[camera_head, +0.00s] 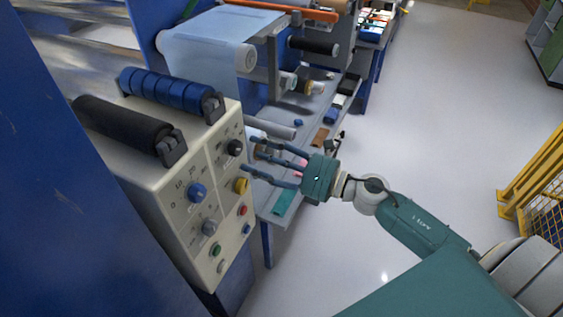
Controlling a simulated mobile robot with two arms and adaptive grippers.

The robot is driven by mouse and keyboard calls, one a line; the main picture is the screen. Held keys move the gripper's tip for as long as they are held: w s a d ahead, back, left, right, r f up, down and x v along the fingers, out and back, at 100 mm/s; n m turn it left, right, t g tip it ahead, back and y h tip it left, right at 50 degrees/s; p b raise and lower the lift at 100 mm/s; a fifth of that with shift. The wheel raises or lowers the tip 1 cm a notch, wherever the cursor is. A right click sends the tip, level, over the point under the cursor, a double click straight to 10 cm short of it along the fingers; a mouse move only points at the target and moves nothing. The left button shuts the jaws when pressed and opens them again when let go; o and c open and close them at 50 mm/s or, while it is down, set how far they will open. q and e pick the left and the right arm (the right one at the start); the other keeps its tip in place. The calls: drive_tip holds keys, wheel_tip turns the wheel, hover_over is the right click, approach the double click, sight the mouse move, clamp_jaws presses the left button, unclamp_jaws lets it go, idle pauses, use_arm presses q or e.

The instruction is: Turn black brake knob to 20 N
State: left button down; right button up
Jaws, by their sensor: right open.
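The black knob (235,147) sits at the upper right of the light control panel (188,232), with small marks around it too fine to read. A blue knob (197,192) at the panel's left has a printed scale reading 0, 10, 20 around it. My right gripper (250,157) is open and empty, its fingers pointing left towards the panel, just right of the black knob and apart from it. I cannot tell the exact gap in depth. My left gripper is not in view.
The panel also carries a grey knob (210,227), a yellow button (241,185), a red button (243,210) and a green button (216,250). Rollers, one black (122,127) and one blue (168,89), lie above it. A grey shelf (290,180) with small parts stands behind my gripper.

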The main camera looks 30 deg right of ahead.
drive_tip(key=v, duration=0.7)
idle(0.3)
